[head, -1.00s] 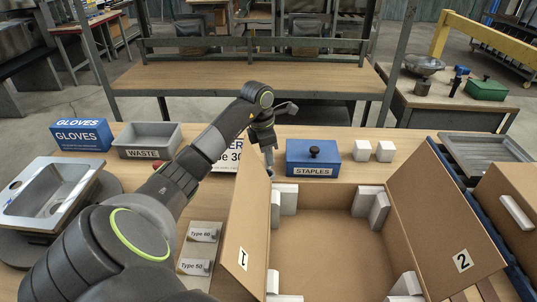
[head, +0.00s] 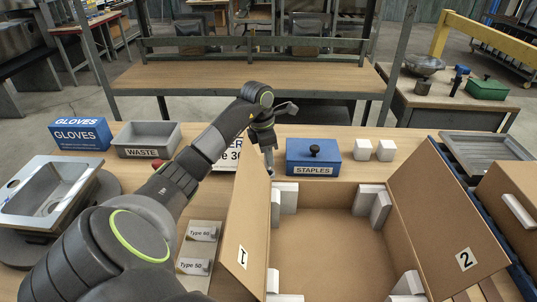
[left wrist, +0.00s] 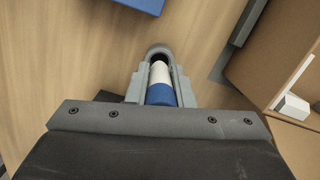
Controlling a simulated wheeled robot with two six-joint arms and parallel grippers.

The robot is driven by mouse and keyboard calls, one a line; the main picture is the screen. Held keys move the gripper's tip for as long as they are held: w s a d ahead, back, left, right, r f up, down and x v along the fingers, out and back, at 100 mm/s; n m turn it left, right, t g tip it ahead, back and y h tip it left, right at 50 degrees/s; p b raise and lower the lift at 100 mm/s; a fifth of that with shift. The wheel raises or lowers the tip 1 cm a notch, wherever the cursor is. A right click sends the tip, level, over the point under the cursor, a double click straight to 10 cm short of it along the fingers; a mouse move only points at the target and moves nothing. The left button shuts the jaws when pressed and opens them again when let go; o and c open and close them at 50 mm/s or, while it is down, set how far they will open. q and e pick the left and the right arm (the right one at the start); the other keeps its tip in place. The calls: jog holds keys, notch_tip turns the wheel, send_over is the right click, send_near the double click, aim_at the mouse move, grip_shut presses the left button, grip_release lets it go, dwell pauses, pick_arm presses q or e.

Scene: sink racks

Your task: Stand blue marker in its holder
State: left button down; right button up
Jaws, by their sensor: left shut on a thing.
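My left gripper (head: 268,160) is behind the open box, left of the blue staples box. In the left wrist view, the gripper (left wrist: 160,92) is shut on the blue marker, whose blue and white body (left wrist: 160,84) lies between the grey fingers. A grey rounded rim with a dark hollow shows around the far end of the marker; I cannot tell whether it is the holder or part of the fingers. The marker is not clear in the head view. My right gripper is not in view.
The open cardboard box (head: 345,250) with raised flaps fills the front middle. A metal sink (head: 50,190) is at left.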

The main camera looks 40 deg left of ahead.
pick_arm(q)
jog(key=shift+f+b, duration=1.45)
jog(key=shift+f, duration=0.35)
jog(key=c, duration=1.2)
grip_release()
jog(key=r, duration=0.5)
jog(key=s+r+p, duration=0.1)
jog(key=r, duration=0.2)
jog(key=shift+a+r, duration=0.2)
jog(key=shift+a, duration=0.15)
jog(key=shift+s+a+r+p, duration=0.15)
jog(key=shift+s+r+p, duration=0.05)
jog(key=shift+r+p, duration=1.2)
jog(key=shift+s+a+r+p, duration=0.1)
jog(key=shift+s+r+p, duration=0.05)
jog(key=shift+r+p, duration=1.25)
jog(key=shift+s+a+r+p, duration=0.2)
jog(key=shift+r+p, duration=0.8)
jog(key=shift+r, duration=0.7)
jog(key=shift+d+f, duration=0.1)
